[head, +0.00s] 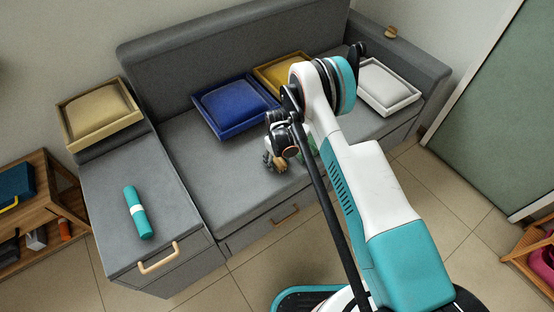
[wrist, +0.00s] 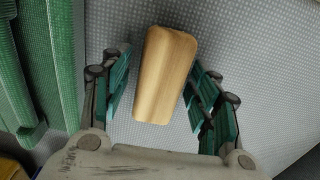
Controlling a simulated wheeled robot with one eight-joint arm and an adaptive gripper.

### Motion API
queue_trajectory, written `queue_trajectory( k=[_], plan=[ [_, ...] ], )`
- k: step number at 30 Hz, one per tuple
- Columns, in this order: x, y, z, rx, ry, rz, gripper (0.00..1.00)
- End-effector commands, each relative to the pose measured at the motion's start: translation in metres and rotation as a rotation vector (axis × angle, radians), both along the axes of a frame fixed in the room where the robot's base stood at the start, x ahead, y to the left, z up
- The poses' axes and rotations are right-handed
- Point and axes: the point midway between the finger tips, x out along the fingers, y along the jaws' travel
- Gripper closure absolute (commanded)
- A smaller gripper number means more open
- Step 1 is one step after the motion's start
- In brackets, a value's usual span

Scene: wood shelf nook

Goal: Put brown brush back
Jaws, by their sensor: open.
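A light-brown wooden block-like piece, likely the brush (wrist: 166,72), lies on the grey seat fabric in the wrist view. It sits between the two fingers of my gripper (wrist: 163,88), which is open, with a gap on the left and the right finger close beside it. I cannot see any bristles. In the head view a small tan bit of it (head: 280,164) shows at the fingertips of my gripper (head: 272,160), over the sofa seat. Another small wooden brush-like thing (head: 390,32) lies on the sofa's right armrest.
Blue (head: 217,86), yellow (head: 262,74) and white (head: 376,72) trays stand along the grey sofa (head: 190,150). A beige tray (head: 72,140) is at left. A green ridged thing (wrist: 30,60) is left of my gripper. A teal cylinder (head: 129,196) lies on the left section.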

Motion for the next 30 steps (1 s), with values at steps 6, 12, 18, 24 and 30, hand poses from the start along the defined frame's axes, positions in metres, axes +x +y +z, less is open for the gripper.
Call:
queue_trajectory(
  k=[6, 12, 18, 24, 30],
  plan=[
    [0.000, 0.000, 0.014, 0.000, 0.000, 0.000, 0.44],
    [0.000, 0.000, 0.054, 0.000, 0.000, 0.000, 0.44],
    [-0.001, 0.000, 0.093, 0.000, 0.000, 0.000, 0.44],
    [0.000, 0.000, 0.117, 0.000, 0.000, 0.000, 0.44],
    [-0.001, 0.000, 0.123, 0.000, 0.000, 0.000, 0.44]
  ],
)
